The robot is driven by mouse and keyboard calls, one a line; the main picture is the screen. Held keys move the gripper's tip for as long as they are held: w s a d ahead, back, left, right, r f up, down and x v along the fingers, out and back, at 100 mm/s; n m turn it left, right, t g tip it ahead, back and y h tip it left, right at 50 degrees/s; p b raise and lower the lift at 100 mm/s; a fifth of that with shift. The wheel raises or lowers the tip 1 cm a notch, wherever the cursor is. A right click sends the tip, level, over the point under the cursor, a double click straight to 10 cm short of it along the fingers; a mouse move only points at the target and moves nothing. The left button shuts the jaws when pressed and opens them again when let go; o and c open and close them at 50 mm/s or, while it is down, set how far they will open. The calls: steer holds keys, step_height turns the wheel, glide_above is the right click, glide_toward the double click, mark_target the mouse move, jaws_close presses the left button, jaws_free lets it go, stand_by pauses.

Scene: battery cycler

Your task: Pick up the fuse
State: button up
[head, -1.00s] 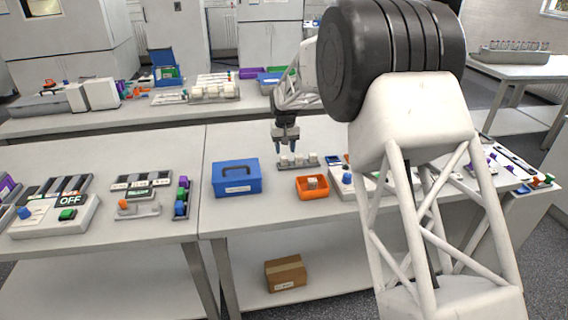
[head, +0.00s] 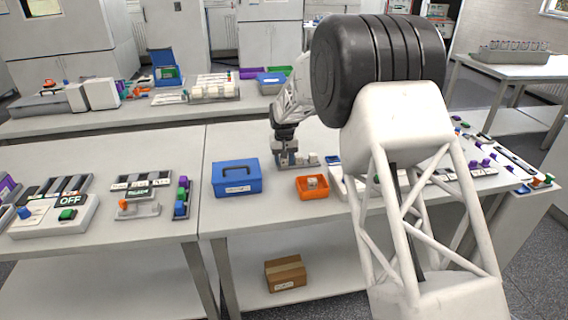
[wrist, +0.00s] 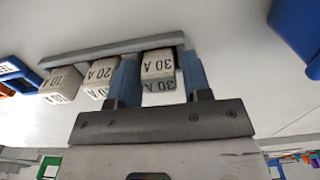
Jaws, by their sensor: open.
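Three white fuse blocks stand in a row on a grey rack (wrist: 110,50) in the wrist view, marked 10 A (wrist: 62,84), 20 A (wrist: 102,78) and 30 A (wrist: 158,68). My gripper (wrist: 160,78) is open, with one blue finger on each side of the 30 A fuse; I cannot tell whether either finger touches it. In the head view my gripper (head: 286,160) is low over the left end of the rack (head: 310,166) and hides part of the row.
A blue case (head: 237,180) with a handle stands left of the rack. An orange bin (head: 312,194) holding a small white block is in front of it. A grey-white device (head: 339,186), partly behind my arm, is to the right. Bare table lies behind the rack.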

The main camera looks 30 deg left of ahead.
steer(key=shift+c, duration=0.4)
steer(key=c, duration=0.6)
steer(key=shift+r, duration=0.1)
steer(key=shift+r, duration=4.95)
steer(key=w+d+f, duration=0.2)
steer(key=w+d, duration=1.7)
steer(key=w, duration=0.1)
steer(key=shift+f, duration=0.3)
steer(key=shift+d, duration=0.1)
